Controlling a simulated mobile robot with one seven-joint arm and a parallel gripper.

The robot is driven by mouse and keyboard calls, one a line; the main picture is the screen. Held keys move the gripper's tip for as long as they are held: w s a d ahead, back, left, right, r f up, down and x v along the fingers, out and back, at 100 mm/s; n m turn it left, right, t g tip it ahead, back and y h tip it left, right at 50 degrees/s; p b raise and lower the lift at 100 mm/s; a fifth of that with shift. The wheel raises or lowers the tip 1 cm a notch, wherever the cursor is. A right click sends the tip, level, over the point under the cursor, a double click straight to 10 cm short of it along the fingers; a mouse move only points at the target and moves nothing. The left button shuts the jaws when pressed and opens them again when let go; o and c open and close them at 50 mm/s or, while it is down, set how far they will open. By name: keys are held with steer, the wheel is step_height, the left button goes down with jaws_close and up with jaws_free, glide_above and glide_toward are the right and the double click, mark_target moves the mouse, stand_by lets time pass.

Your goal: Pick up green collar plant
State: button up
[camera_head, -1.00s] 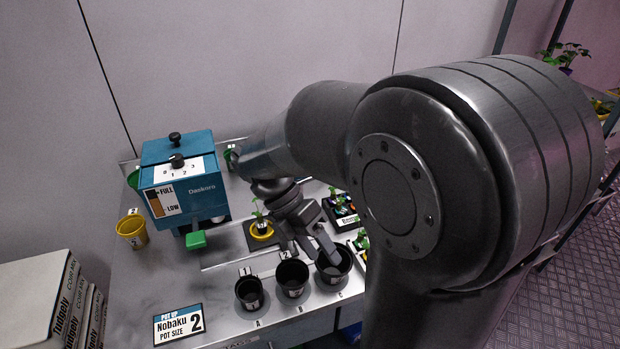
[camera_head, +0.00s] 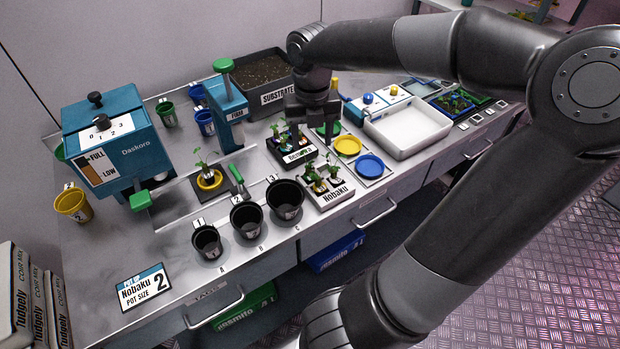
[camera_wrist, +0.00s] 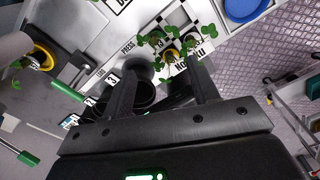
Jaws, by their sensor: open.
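Small seedlings stand in the white Nobaku tray (camera_head: 333,197), and they show beyond my fingers in the wrist view (camera_wrist: 168,42). More seedlings stand in a black tray (camera_head: 297,160) behind it. The collars are small and partly covered by leaves, so I cannot tell which one is green. A seedling with a yellow collar (camera_head: 209,181) stands alone on a dark plate to the left. My gripper (camera_head: 312,124) is open and empty, pointing down over the trays area. Its two fingers (camera_wrist: 163,75) are apart in the wrist view with nothing between them.
Three black pots, including the largest (camera_head: 285,199), stand along the front edge. A blue dispenser (camera_head: 105,140), a substrate bin (camera_head: 262,82) and a white basin (camera_head: 407,128) surround the work area. Yellow (camera_head: 347,145) and blue (camera_head: 370,167) discs lie right of the trays. A sign (camera_head: 144,287) reads Nobaku, pot size 2.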

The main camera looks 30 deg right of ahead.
mark_target(310, 167)
step_height(310, 167, down, 5)
steer(key=shift+d+f, duration=0.1)
steer(key=shift+f, duration=0.1)
steer(key=shift+w+a+f, duration=0.15)
steer(key=shift+f, duration=1.15)
steer(key=shift+w+a+f, duration=0.1)
steer(key=shift+w+f, duration=0.05)
steer(key=shift+f, duration=1.15)
steer(key=shift+c, duration=0.4)
steer(key=c, duration=1)
steer(key=shift+o, duration=0.2)
